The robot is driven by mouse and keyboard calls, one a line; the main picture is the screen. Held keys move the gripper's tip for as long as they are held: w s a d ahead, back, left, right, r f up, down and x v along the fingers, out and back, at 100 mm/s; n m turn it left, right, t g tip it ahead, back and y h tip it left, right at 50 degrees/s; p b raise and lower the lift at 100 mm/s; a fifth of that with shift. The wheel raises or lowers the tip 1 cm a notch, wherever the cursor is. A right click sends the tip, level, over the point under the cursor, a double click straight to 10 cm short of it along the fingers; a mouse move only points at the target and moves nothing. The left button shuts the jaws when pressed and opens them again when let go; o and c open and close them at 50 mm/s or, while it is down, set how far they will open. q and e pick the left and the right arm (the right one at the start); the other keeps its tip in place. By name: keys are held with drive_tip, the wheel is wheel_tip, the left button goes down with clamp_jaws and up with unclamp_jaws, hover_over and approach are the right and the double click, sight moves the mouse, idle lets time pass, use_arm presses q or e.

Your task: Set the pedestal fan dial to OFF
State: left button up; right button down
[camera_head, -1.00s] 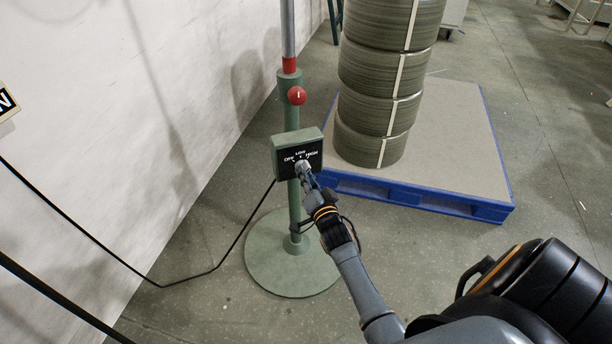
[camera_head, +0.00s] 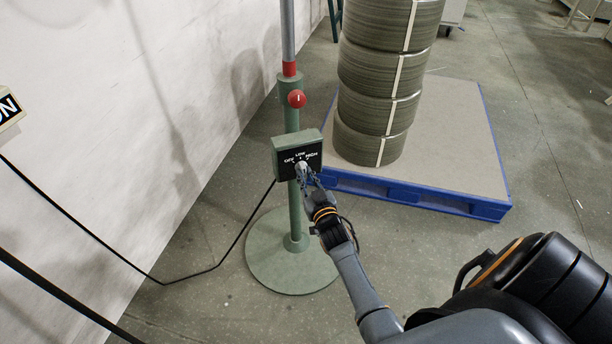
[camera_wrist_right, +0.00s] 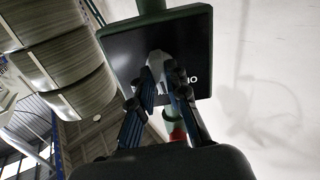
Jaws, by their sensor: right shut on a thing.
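The pedestal fan's green control box (camera_head: 283,150) is fixed to a green pole above a round base (camera_head: 275,262). Its black face (camera_head: 314,155) reads OFF at left, LOW at top and HIGH at right. The grey dial (camera_head: 301,167) sits at the lower middle of this face. My right gripper (camera_head: 306,178) reaches it from below right and is shut on it. In the right wrist view the gripper's fingers (camera_wrist_right: 165,85) stand on both sides of the pale dial (camera_wrist_right: 158,62). The dial's exact setting is hard to tell. My left gripper is not in view.
A red knob (camera_head: 296,99) is on the pole above the box. A blue-edged pallet (camera_head: 460,150) with stacked coils (camera_head: 375,100) stands at right. A black cable (camera_head: 240,232) runs from the box to the left. A white wall (camera_head: 190,60) is at left.

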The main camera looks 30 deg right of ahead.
drive_tip(key=n, duration=0.2)
drive_tip(key=shift+n, duration=1.6)
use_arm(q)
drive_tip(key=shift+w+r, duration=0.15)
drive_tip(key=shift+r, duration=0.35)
use_arm(e)
drive_tip(key=shift+n, duration=1.5)
drive_tip(key=c, duration=1.3)
unclamp_jaws()
drive_tip(key=v, duration=1.2)
drive_tip(key=shift+f, duration=0.1)
